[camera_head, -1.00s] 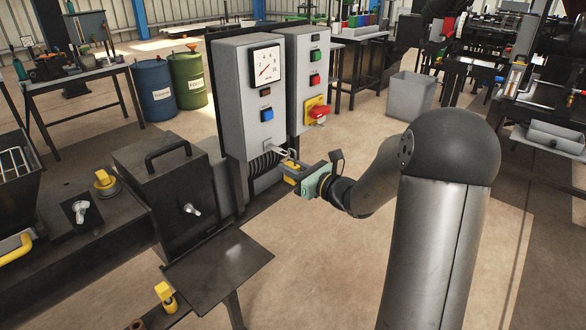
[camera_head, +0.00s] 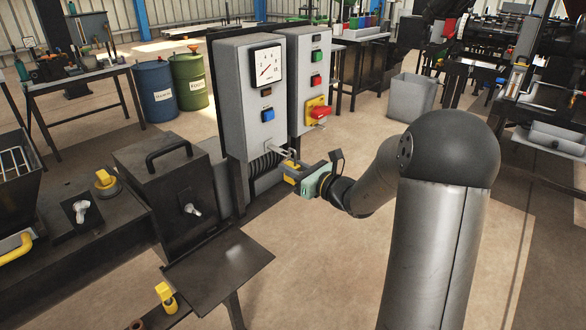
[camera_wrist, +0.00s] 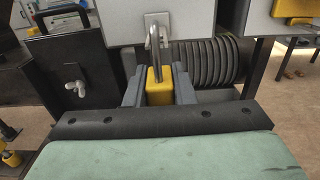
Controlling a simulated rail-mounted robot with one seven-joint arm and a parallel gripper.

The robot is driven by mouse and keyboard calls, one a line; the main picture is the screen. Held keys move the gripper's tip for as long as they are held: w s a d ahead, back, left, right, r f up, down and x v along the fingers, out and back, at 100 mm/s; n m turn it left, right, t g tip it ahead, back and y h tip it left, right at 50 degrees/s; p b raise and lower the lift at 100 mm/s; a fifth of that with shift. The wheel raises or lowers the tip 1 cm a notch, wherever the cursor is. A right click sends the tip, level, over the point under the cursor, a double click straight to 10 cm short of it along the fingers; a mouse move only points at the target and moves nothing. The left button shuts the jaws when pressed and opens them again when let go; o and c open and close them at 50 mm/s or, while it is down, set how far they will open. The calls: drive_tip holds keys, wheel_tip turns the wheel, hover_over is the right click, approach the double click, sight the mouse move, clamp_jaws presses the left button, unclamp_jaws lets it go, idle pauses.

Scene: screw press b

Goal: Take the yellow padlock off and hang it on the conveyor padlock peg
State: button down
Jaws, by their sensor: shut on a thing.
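The yellow padlock (camera_wrist: 159,84) sits between the fingers of my gripper (camera_wrist: 160,90) in the wrist view, upright with its steel shackle pointing up. The shackle overlaps a metal hasp plate (camera_wrist: 158,22) at the bottom of the grey gauge cabinet; I cannot tell whether it still passes through it. In the head view my gripper (camera_head: 298,175) is shut on the padlock (camera_head: 290,166) just below and in front of that cabinet (camera_head: 250,100). I cannot make out the conveyor padlock peg in either view.
A ribbed black hose or spring (camera_wrist: 206,66) lies behind the padlock. A second cabinet with a red-and-yellow switch (camera_head: 318,112) stands to the right. A dark box with a handle (camera_head: 168,190) and a flat dark plate (camera_head: 218,268) lie to the left. Open floor lies below my gripper.

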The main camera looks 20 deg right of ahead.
drive_tip(key=shift+w+a, duration=0.3)
drive_tip(key=shift+w, duration=0.2)
drive_tip(key=shift+f, duration=0.15)
drive_tip(key=shift+f+b, duration=0.55)
drive_tip(key=shift+b, duration=0.15)
idle(0.4)
drive_tip(key=c, duration=1.1)
unclamp_jaws()
drive_tip(key=shift+c, duration=0.2)
drive_tip(key=shift+s, duration=0.1)
